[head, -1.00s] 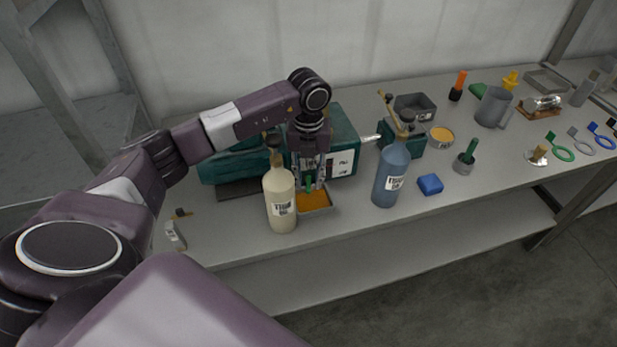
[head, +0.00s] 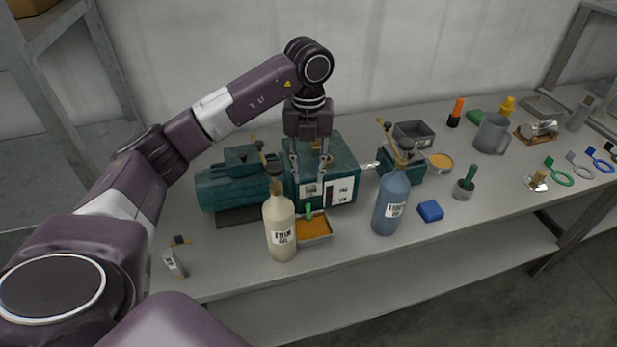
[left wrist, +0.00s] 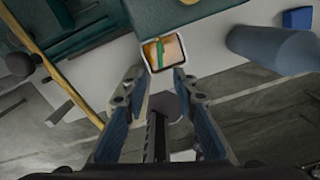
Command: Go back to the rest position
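My left gripper (head: 308,180) is open and empty. It points down in front of the green pump (head: 340,160), above a small tray with orange contents (head: 316,230). A green-handled item (head: 308,212) is in that tray, below and apart from the fingers. In the left wrist view, the two fingers of the left gripper (left wrist: 162,88) are spread, with the tray (left wrist: 150,66) and the green item (left wrist: 162,50) beyond the tips. My right gripper is not in view.
A cream bottle (head: 280,236) stands just left of the tray, close to the gripper. A blue bottle (head: 391,204) and a blue block (head: 430,211) are to the right. A grey jug (head: 491,134) stands farther right. Above the pump is free room.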

